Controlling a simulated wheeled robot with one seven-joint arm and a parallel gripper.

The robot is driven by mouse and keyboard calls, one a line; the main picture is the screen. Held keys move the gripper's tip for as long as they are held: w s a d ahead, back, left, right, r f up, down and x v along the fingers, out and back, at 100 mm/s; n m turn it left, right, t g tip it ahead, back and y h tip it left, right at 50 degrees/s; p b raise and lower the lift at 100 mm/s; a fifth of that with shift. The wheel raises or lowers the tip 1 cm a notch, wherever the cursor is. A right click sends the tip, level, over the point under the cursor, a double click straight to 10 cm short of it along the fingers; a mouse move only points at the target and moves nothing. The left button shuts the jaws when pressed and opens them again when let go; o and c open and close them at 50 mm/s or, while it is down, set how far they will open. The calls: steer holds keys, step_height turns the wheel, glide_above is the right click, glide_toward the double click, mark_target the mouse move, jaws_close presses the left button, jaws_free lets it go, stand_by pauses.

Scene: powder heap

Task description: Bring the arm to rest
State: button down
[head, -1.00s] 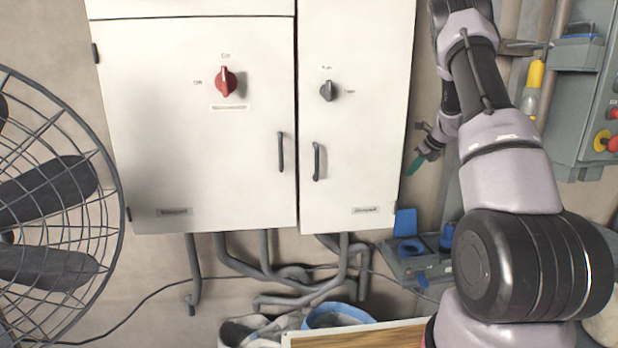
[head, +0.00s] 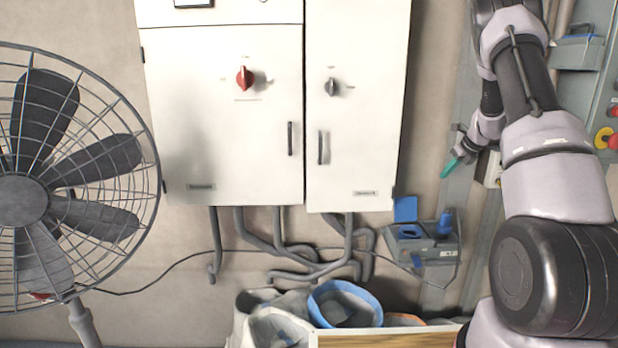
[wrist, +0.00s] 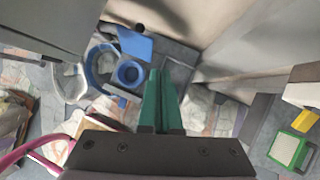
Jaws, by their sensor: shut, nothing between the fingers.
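My gripper (head: 453,166) shows in the head view as a teal-green tip, to the right of the white cabinet and above a small grey bench with blue items. My arm reaches up the right side of that view and folds back down to it. In the wrist view my gripper (wrist: 160,84) shows two green fingers pressed together with nothing between them. The fingers point toward blue items below and appear clear of them; the exact distance cannot be told.
A white cabinet (head: 240,150) with a red knob (head: 245,78) fills the middle. A caged fan (head: 70,190) stands left. Pale sacks (head: 275,325), a blue-rimmed container (head: 345,288) and a wooden-topped surface (head: 385,340) lie low. A grey control box (head: 600,100) is at the right.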

steer(key=s+a+r+n+y, duration=0.1)
steer(key=s+a+r+n, duration=0.6)
steer(key=r, duration=0.4)
steer(key=s+a+r+n, duration=0.5)
steer(key=s+a+r, duration=0.35)
steer(key=r, duration=0.25)
steer(key=s+a+r+n+h, duration=0.1)
steer(key=s+a+n, duration=0.2)
steer(key=s+n, duration=0.5)
steer(key=s+a+r+n+t+h, duration=0.1)
steer(key=s+a+n, duration=0.3)
steer(key=s, duration=1.4)
steer(key=r+n, duration=0.1)
steer(key=n, duration=0.3)
steer(key=shift+s+a+r, duration=0.2)
